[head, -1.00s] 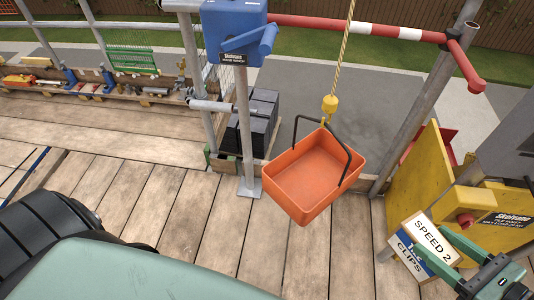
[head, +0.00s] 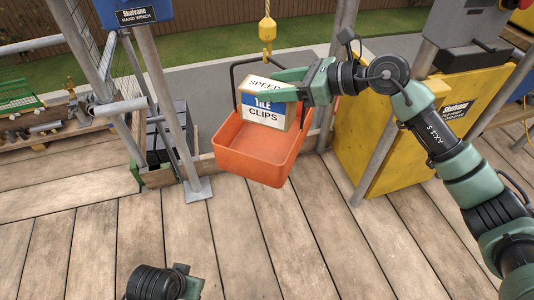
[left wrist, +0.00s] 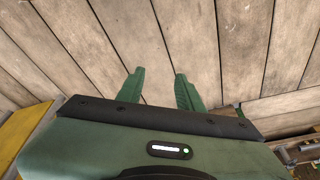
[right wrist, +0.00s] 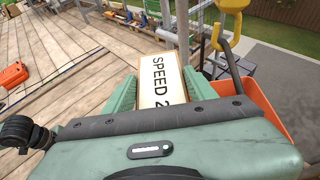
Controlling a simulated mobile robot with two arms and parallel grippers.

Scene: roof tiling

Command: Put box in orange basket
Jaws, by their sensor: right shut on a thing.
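The box (head: 264,112) is a cardboard carton with a white and blue label reading "SPEED" and "TILE CLIPS". My right gripper (head: 262,84) is shut on it and holds it over the orange basket (head: 262,168), near its back side. Whether its bottom is below the rim is hard to tell. In the right wrist view the box (right wrist: 160,80) sits between the fingers, and the basket (right wrist: 264,108) shows partly, at the right. The basket hangs by a black handle from a yellow hook (head: 266,30). My left gripper (left wrist: 158,85) is open and empty above the planks.
A grey post (head: 170,110) with a blue hand winch (head: 134,12) stands left of the basket. A yellow machine (head: 385,135) stands to the right. Dark stacked blocks (head: 165,130) lie behind the post. The plank deck (head: 240,240) in front is clear.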

